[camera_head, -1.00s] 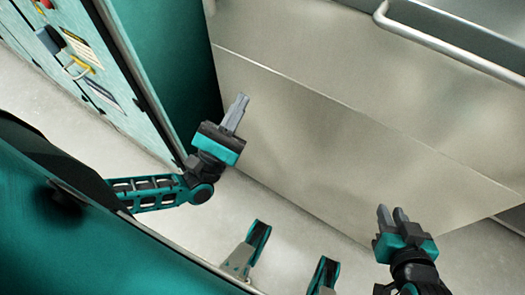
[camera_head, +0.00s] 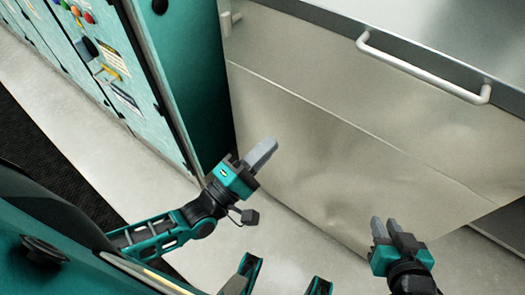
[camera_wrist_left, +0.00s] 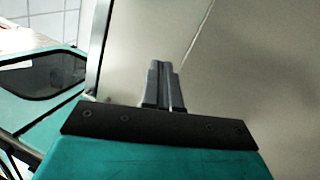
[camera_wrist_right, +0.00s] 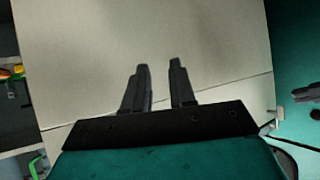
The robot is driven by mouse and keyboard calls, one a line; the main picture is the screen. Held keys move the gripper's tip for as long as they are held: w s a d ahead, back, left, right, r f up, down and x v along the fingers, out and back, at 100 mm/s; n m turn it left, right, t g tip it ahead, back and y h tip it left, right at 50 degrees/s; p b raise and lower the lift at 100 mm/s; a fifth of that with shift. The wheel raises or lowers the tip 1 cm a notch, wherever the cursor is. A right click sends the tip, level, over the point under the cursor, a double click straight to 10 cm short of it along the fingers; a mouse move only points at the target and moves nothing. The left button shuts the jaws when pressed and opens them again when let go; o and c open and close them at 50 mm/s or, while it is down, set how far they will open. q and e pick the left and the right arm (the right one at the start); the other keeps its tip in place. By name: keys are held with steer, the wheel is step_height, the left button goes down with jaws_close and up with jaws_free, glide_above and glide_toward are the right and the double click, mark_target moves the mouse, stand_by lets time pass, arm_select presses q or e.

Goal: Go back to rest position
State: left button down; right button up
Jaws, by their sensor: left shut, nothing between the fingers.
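My left gripper (camera_head: 264,153) is at the centre of the head view, in front of the metal cabinet front. Its fingers are together and empty, as the left wrist view (camera_wrist_left: 163,85) also shows. My right gripper (camera_head: 385,226) is at the lower right of the head view. Its fingers stand apart with nothing between them, and the gap is clear in the right wrist view (camera_wrist_right: 159,85). Both grippers are apart from the cabinet as far as I can tell.
A large metal cabinet (camera_head: 330,150) with a bar handle (camera_head: 420,72) fills the right side. A teal cabinet (camera_head: 190,75) with coloured buttons and switches on its panel stands at the left. Pale floor (camera_head: 110,170) lies between.

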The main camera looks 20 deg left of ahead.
arm_select(q)
steer(key=shift+s+d, duration=0.1)
